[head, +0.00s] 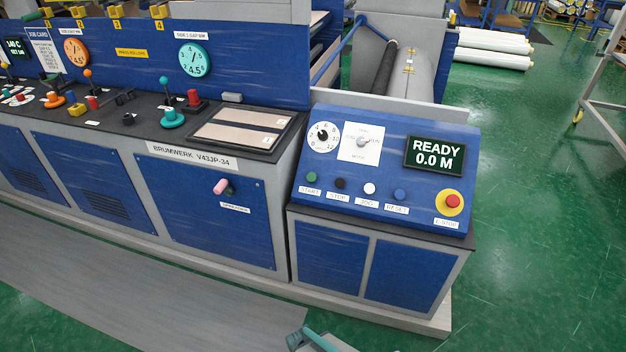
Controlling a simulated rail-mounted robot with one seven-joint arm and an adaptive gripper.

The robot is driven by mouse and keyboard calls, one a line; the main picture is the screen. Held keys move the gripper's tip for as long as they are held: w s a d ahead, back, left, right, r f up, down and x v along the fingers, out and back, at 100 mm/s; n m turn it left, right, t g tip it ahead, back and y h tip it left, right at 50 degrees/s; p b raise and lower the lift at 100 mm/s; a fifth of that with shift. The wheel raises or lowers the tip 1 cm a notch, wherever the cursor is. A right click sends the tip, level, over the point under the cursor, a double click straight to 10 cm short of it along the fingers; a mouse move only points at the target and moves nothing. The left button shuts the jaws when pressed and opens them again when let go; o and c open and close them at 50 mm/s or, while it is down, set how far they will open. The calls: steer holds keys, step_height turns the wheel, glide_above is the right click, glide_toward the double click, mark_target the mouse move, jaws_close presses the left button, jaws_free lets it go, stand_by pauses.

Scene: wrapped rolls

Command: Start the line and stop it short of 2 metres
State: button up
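The sloped blue control panel (385,205) stands right of centre in the head view. Its dark display (437,156) reads "READY 0.0 M". A green button (312,177) sits above the START label. A black button (340,184) sits above the STOP label. A white button (370,188) is over JOG and a blue button (399,195) over RESET. A red mushroom button (452,201) sits on a yellow ring at the right. A teal and grey piece at the bottom edge seems to be mine. No fingertips can be made out, and nothing touches the panel.
A numbered dial (322,136) and a mode selector (362,142) sit on the panel's upper part.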

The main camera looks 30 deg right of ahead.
steer(key=shift+c, duration=0.2)
jaws_close()
stand_by(0.3)
stand_by(1.1)
